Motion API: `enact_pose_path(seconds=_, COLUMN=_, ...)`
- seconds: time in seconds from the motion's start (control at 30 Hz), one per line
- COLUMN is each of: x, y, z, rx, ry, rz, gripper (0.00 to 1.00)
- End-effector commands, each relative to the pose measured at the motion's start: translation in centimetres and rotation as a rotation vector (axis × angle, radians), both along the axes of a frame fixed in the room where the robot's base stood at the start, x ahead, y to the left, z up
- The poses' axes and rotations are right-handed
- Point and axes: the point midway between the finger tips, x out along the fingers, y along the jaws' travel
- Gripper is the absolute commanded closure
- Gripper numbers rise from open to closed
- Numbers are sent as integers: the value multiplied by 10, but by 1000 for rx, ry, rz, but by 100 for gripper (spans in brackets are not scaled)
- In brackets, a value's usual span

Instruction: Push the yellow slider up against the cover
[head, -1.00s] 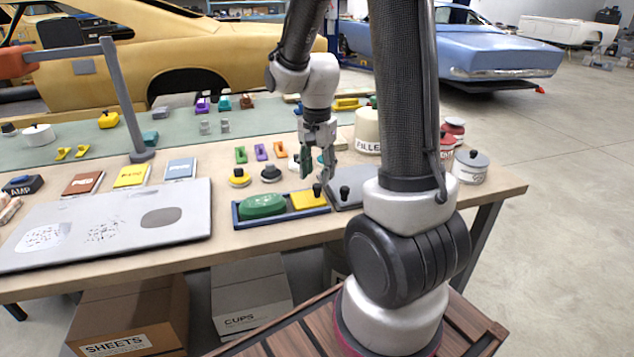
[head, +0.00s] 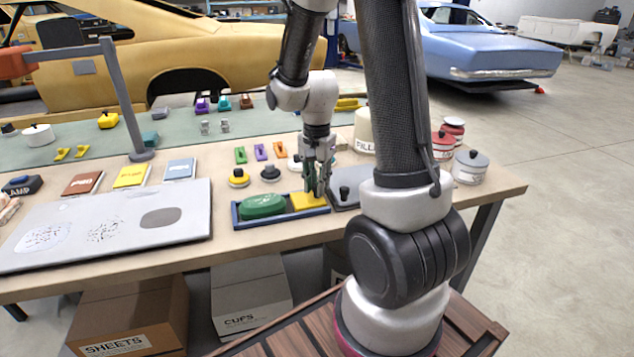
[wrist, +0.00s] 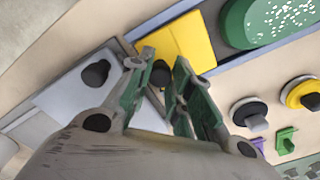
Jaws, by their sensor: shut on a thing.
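The yellow slider (head: 307,202) lies in the right end of a shallow blue tray (head: 284,221), beside a green oval piece (head: 263,206). It also shows in the wrist view (wrist: 182,42), with a black knob (wrist: 182,69) on it. A grey plate with a black knob, seemingly the cover (head: 343,203), lies just right of the slider; the wrist view shows it at left (wrist: 72,95). The fingers hide part of their boundary, so I cannot tell if they touch. My gripper (head: 318,190) points down over the slider, its green-padded fingers shut on the slider's knob.
A yellow disc (head: 239,178) and a dark disc (head: 270,173) with knobs stand behind the tray. Small green, purple and orange pieces lie farther back. A large grey panel (head: 110,222) lies to the left. Cans stand at right, near the table's end.

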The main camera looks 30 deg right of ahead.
Motion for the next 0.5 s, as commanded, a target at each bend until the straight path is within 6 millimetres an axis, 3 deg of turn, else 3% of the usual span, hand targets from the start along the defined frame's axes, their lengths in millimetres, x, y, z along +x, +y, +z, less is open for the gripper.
enact_pose_path(seconds=0.23, x=7, y=24, z=0, rx=0, ry=-1, rz=3, gripper=100)
enact_pose_path(seconds=0.47, x=8, y=25, z=0, rx=1, ry=-2, rz=0, gripper=100)
enact_pose_path(seconds=0.5, x=8, y=25, z=0, rx=1, ry=-2, rz=0, gripper=74)
